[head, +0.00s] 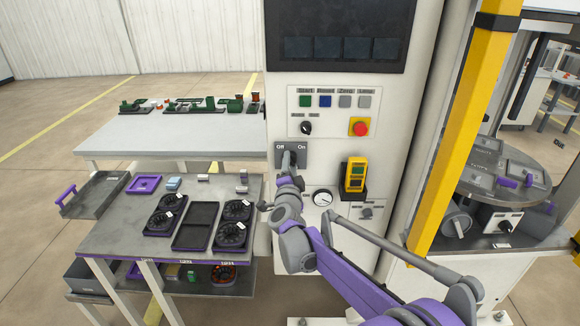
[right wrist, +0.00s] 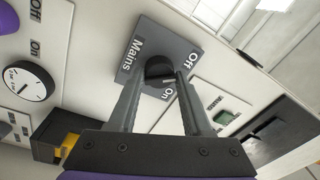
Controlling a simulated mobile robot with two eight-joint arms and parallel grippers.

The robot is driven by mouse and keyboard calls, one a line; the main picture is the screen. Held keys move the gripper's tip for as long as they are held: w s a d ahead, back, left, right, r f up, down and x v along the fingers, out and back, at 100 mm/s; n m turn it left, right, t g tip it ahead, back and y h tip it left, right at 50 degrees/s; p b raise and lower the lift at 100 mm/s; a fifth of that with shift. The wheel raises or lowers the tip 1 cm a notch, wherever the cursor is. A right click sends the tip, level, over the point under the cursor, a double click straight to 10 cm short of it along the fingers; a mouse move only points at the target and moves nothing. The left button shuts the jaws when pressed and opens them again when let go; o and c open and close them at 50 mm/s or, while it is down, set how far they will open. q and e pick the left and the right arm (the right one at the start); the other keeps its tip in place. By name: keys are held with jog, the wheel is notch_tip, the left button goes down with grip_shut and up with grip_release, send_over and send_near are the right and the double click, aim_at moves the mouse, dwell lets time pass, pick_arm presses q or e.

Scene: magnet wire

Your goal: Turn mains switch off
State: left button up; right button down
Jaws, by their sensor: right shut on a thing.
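The mains switch is a dark grey plate (head: 281,149) marked Off at the left and On at the right, on the white cabinet front. In the right wrist view the same plate (right wrist: 135,67) reads Mains, with a round black knob (right wrist: 158,67) in its middle. My right gripper (head: 290,158) is at the switch and hides most of the knob in the head view. Its fingers (right wrist: 160,77) are shut on the knob, one on each side. A pale mark shows on the knob's lower edge; its exact setting is hard to tell. My left gripper is not in view.
Above the switch are several coloured buttons, a black selector (head: 306,128) and a red emergency stop (head: 361,127). A yellow handheld device (head: 355,174) and a gauge (head: 322,198) sit to the right below. A yellow post (head: 462,120) stands at the right, a parts cart (head: 130,234) at the left.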

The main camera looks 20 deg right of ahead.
jog(key=shift+f+n, duration=0.15)
jog(key=shift+n, duration=0.55)
jog(key=shift+c, duration=1.8)
grip_release()
jog(key=v, duration=1)
jog(key=shift+s+b, duration=0.3)
jog(key=shift+s, duration=0.1)
jog(key=shift+a, duration=0.1)
